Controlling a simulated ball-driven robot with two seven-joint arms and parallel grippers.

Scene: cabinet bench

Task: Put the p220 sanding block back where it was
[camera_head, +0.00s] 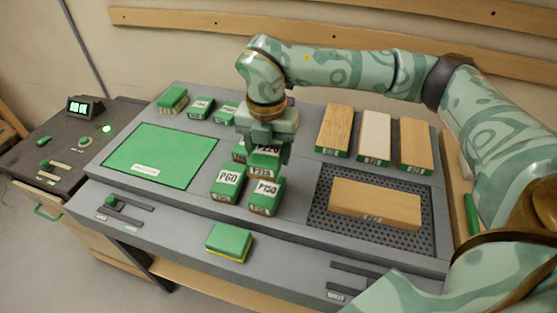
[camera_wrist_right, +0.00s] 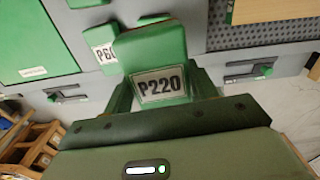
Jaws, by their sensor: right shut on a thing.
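The P220 sanding block (camera_head: 264,162) is green with a white label and sits between the fingers of my right gripper (camera_head: 268,140). In the right wrist view the P220 block (camera_wrist_right: 152,48) fills the space between both fingers, its label facing the camera. The gripper is shut on it. The block is just behind the P60 block (camera_head: 228,182) and the P150 block (camera_head: 266,194); I cannot tell whether it touches the bench. Another green block (camera_head: 239,151) shows partly at its left, half hidden by the gripper. My left gripper is not in view.
A green mat (camera_head: 155,155) lies left. A wooden board (camera_head: 375,203) lies on a perforated mat (camera_head: 322,222). A green-yellow block (camera_head: 229,241) lies in front.

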